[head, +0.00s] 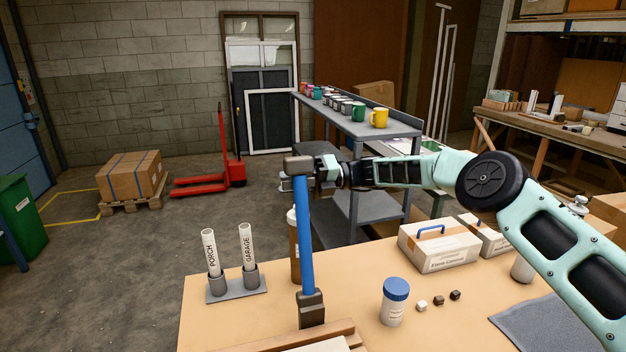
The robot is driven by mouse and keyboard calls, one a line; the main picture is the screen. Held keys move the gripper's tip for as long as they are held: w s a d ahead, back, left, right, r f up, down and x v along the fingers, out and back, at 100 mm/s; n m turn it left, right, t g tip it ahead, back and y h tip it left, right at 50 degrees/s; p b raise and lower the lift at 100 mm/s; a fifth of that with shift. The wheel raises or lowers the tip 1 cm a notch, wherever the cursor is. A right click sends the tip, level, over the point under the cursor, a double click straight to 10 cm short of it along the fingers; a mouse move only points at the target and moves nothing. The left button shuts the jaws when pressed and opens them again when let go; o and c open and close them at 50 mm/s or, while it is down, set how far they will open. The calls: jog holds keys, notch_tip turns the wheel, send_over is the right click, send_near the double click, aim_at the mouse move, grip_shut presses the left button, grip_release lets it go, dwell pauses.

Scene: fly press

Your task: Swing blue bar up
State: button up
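The blue bar (305,240) stands nearly upright in the head view, leaning slightly left toward its top. Its lower end meets a dark block (311,310) near the table's front edge. A dark grey block (299,164) caps its upper end. My gripper (296,182) reaches in from the right at the bar's upper end, just below the cap. The bar and cap hide most of the fingers, so I cannot tell whether they touch or grip the bar.
A brown cylinder (294,245) stands close behind the bar. Two labelled white tubes (228,250) stand in a grey holder at left. A blue-lidded jar (394,302), small cubes (438,301) and a white box (437,246) are at right. A mug shelf (392,129) stands behind.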

jog(key=b+v, duration=0.5)
jog(key=v, duration=1.2)
jog(key=shift+b, duration=0.35)
jog(key=shift+w+d, duration=0.1)
